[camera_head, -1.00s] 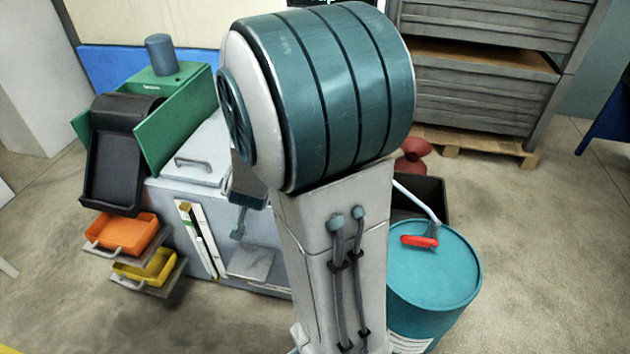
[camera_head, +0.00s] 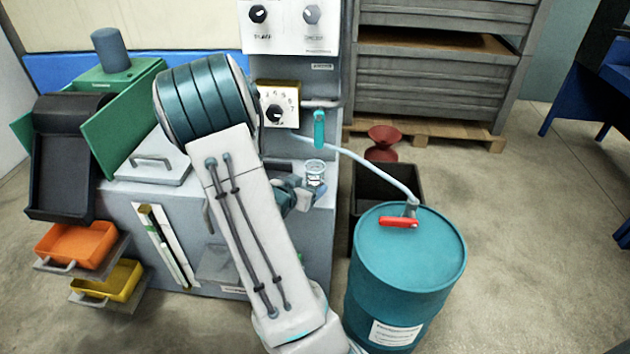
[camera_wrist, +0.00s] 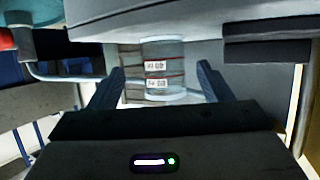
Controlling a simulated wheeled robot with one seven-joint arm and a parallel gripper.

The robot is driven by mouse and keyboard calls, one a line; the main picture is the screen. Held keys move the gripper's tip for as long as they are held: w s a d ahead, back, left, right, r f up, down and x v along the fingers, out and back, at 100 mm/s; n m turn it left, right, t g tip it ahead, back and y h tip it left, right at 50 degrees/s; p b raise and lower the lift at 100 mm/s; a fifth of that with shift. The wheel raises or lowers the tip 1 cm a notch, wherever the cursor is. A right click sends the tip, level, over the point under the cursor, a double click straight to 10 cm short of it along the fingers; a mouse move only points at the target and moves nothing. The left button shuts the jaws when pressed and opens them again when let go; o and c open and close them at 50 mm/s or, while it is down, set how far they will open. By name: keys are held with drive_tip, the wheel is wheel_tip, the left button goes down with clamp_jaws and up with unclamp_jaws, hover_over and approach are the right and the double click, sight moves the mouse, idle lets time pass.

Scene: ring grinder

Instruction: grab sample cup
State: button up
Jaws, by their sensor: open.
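The sample cup (camera_head: 315,178) is a small clear cup standing on the grey machine's front ledge, below the control dial. In the wrist view the cup (camera_wrist: 163,78) shows two white labels with red marks. It appears between my two gripper fingers, with visible room on both sides. My gripper (camera_wrist: 160,68) is open and empty, its dark fingers spread left and right of the cup. In the head view my gripper (camera_head: 303,193) is just left of the cup, partly hidden by my arm. I cannot tell how deep the cup sits between the fingers.
A teal drum (camera_head: 405,265) with a red-handled hose valve (camera_head: 400,222) stands right of the machine. A dark bin (camera_head: 385,190) stands behind it. A turquoise nozzle (camera_head: 319,128) hangs above the cup. Orange (camera_head: 75,245) and yellow (camera_head: 108,281) trays are at left.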

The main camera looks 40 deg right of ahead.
sight(310, 182)
drive_tip(key=shift+b+x, duration=0.6)
drive_tip(key=shift+x, duration=2.6)
drive_tip(key=shift+w+a, duration=0.1)
drive_tip(key=shift+w, duration=0.05)
drive_tip(key=shift+c, duration=0.3)
drive_tip(key=c, duration=1)
